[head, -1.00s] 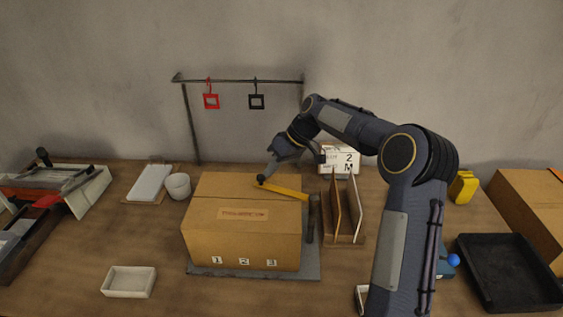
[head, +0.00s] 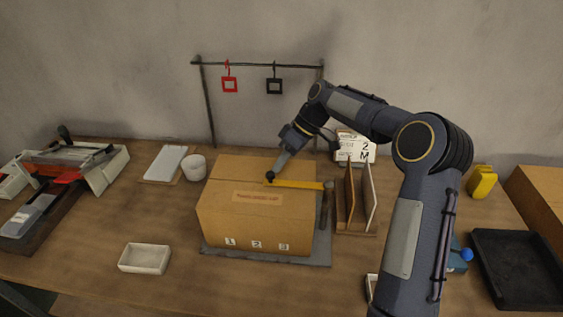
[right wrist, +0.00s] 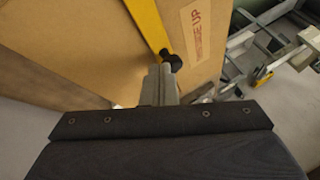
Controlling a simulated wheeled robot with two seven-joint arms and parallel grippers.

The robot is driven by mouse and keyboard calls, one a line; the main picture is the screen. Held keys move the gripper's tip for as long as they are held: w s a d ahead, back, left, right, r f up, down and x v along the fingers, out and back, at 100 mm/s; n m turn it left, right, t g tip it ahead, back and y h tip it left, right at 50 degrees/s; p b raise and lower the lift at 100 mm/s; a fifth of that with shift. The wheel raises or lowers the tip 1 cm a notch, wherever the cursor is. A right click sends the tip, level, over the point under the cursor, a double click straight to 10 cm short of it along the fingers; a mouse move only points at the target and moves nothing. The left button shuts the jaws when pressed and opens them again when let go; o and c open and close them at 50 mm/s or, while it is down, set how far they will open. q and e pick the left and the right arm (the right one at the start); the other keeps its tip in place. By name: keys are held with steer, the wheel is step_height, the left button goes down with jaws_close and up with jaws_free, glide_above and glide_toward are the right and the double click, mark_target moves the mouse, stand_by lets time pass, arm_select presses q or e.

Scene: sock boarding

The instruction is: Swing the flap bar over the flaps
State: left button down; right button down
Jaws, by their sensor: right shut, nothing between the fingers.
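The yellow flap bar (head: 300,183) lies across the right part of the closed top of the cardboard box (head: 256,222), running from a dark post at the box's right side to a black knob (head: 270,176) near the middle of the top. My right gripper (head: 275,170) is shut and empty, its tips at the knob end of the bar. In the right wrist view the shut fingers (right wrist: 160,84) are beside the black knob (right wrist: 172,61) and the yellow bar (right wrist: 148,24); I cannot tell whether they touch. My left gripper is out of view.
The box stands on a grey base (head: 315,254). A rack with red and black tags (head: 230,84) stands behind it.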

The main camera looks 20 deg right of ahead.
steer(key=shift+s+f, duration=0.1)
steer(key=shift+f, duration=0.1)
steer(key=v, duration=0.8)
steer(key=shift+r, duration=0.1)
